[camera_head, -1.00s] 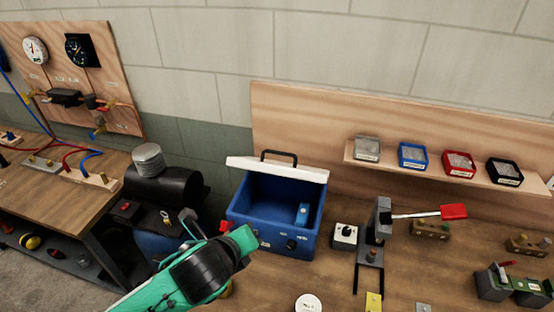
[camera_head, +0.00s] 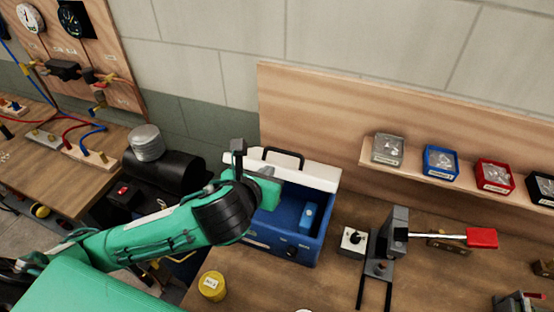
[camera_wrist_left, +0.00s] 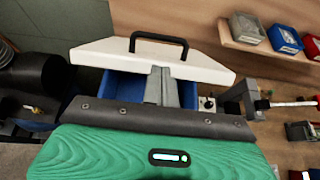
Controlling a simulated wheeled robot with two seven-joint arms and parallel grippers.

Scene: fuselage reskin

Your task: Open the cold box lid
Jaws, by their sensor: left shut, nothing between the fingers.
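The cold box (camera_head: 280,231) is a blue box on the wooden bench, and a blue pack (camera_head: 308,215) shows inside it. Its white lid (camera_head: 312,174) with a black handle (camera_head: 283,155) stands raised at the back, so the inside is open to view. The lid and handle also show in the wrist view (camera_wrist_left: 120,53). My left gripper (camera_head: 238,146) is shut and empty at the box's left end, and my arm hides part of the box. In the wrist view its grey fingers (camera_wrist_left: 160,74) overlap the lid's front edge; I cannot tell if they touch. My right gripper is out of view.
A yellow can (camera_head: 211,286) stands near the bench's front edge. A small switch box (camera_head: 353,241) and a red-handled lever device (camera_head: 393,235) stand right of the cold box. A dark cylinder (camera_head: 175,184) lies to the left. A shelf with several small boxes is behind.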

